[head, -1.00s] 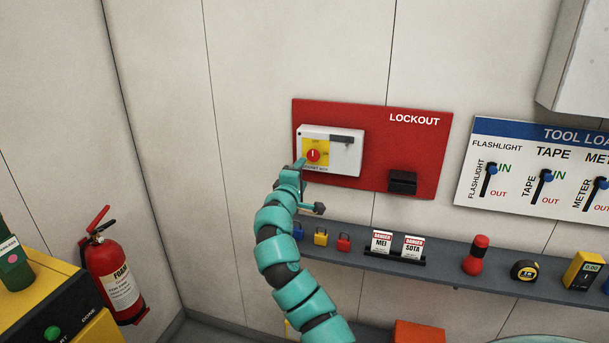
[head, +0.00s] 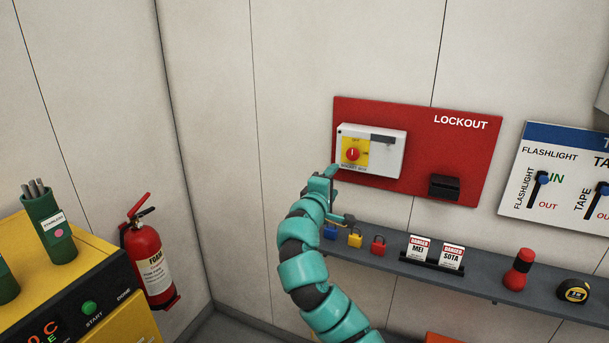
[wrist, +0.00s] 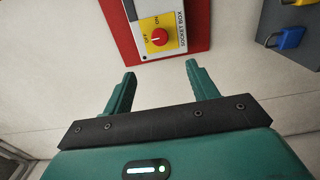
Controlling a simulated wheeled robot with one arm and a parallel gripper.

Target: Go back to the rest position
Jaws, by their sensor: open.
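My teal gripper (head: 337,194) is raised in front of the lower left of the red lockout board. In the wrist view my gripper (wrist: 160,85) has its two fingers spread wide with nothing between them. The white socket box switch (head: 388,152), with a red knob on a yellow plate, is on the board just above my gripper. In the wrist view the switch (wrist: 172,10) lies beyond the fingertips, apart from them, with the knob pointing towards OFF or between labels; I cannot tell exactly.
A grey shelf (head: 480,279) below holds blue, yellow and red padlocks (head: 378,245), two danger tags (head: 420,249), a red flashlight (head: 518,270) and a tape measure (head: 573,290). A fire extinguisher (head: 150,262) and a yellow machine (head: 90,252) stand at left.

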